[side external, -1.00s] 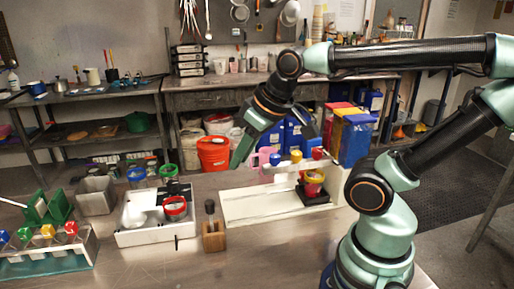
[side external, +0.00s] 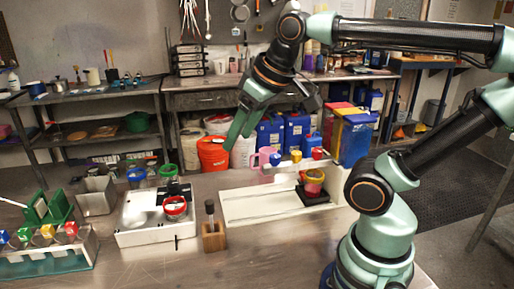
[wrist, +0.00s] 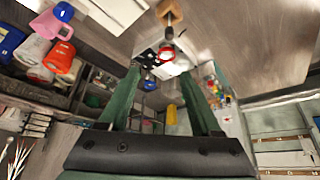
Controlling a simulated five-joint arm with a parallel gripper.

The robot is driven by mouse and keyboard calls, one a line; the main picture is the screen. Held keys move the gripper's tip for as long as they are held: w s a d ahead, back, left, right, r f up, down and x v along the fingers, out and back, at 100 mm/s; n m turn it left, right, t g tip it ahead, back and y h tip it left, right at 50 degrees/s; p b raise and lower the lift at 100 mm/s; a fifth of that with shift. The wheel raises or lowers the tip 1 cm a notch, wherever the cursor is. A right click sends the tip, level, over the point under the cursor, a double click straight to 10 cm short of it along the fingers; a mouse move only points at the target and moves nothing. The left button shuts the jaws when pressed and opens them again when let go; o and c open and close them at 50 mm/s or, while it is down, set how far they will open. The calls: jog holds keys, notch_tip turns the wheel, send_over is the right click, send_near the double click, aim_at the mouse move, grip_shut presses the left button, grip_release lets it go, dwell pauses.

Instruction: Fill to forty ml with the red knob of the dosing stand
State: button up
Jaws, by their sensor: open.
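The white dosing stand (side external: 272,207) is right of centre in the side view. A blue knob (side external: 275,159), a yellow knob (side external: 296,156) and a red knob (side external: 317,154) sit along its top, red at the right. A cup with a yellow rim and red body (side external: 314,184) stands on a black pad (side external: 313,197) below the red knob. Its fill level cannot be read. My gripper (side external: 241,138) is open and empty, raised left of the knobs and clear of the stand. In the wrist view its two fingers (wrist: 161,74) are apart with nothing between them.
A white tray (side external: 130,238) with a red-ringed jar (side external: 175,207) and a wooden block holding a dark-topped tool (side external: 213,238) stand left of the stand. A pink jug (side external: 265,157) and blue and yellow containers (side external: 353,138) are behind it.

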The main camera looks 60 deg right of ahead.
jog(key=shift+r, duration=0.55)
jog(key=shift+o, duration=0.3)
jog(key=shift+d, duration=0.1)
jog(key=m+g, duration=0.6)
jog(key=m, duration=0.7)
send_over(317, 150)
notch_tip(317, 150, down, 4)
notch_tip(317, 150, down, 12)
jog(key=shift+r, duration=0.25)
grip_shut()
